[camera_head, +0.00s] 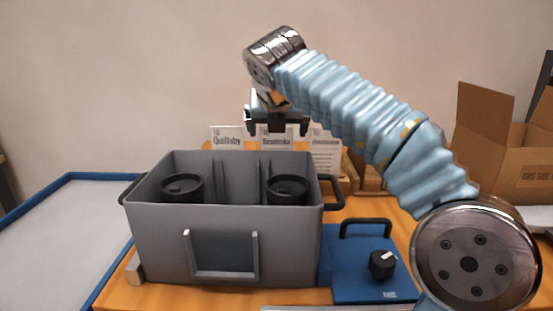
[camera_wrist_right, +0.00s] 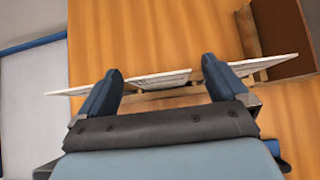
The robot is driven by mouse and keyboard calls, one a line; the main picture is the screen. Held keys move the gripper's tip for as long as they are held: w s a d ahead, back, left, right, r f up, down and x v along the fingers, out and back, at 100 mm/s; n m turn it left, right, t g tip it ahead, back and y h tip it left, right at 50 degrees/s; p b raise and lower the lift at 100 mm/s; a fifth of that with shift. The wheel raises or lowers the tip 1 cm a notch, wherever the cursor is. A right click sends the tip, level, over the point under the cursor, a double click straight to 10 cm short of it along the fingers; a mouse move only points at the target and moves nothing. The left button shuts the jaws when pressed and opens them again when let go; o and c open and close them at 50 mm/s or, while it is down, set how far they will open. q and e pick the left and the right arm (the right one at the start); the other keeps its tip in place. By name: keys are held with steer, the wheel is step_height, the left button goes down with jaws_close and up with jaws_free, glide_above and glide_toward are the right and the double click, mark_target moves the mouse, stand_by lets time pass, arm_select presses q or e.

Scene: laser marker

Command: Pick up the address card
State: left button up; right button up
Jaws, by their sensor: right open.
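Three white printed cards stand upright in a row behind the grey bin in the head view: a left card reading roughly "Quillsby" (camera_head: 227,138), a middle card (camera_head: 276,142) and a right card (camera_head: 325,150). My right gripper (camera_head: 277,127) is open, pointing down just above the middle card. In the right wrist view, its fingers (camera_wrist_right: 162,66) are spread apart, with the middle card (camera_wrist_right: 150,79) between them and the right card (camera_wrist_right: 262,65) beyond the right finger. I cannot tell whether any finger touches a card. My left gripper is not in view.
The grey bin (camera_head: 225,240) with black-lidded cups stands in front of the cards on the orange table. A blue device with a black knob (camera_head: 383,264) sits right of it. An open cardboard box (camera_head: 500,150) is at back right, a blue-rimmed tray (camera_head: 60,194) at left.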

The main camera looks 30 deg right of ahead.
mark_target(277, 135)
steer(key=x, duration=0.3)
steer(key=shift+w+f, duration=0.15)
steer(key=shift+f, duration=0.15)
steer(key=shift+c, duration=0.5)
steer(key=c, duration=1.1)
steer(key=shift+r, duration=0.1)
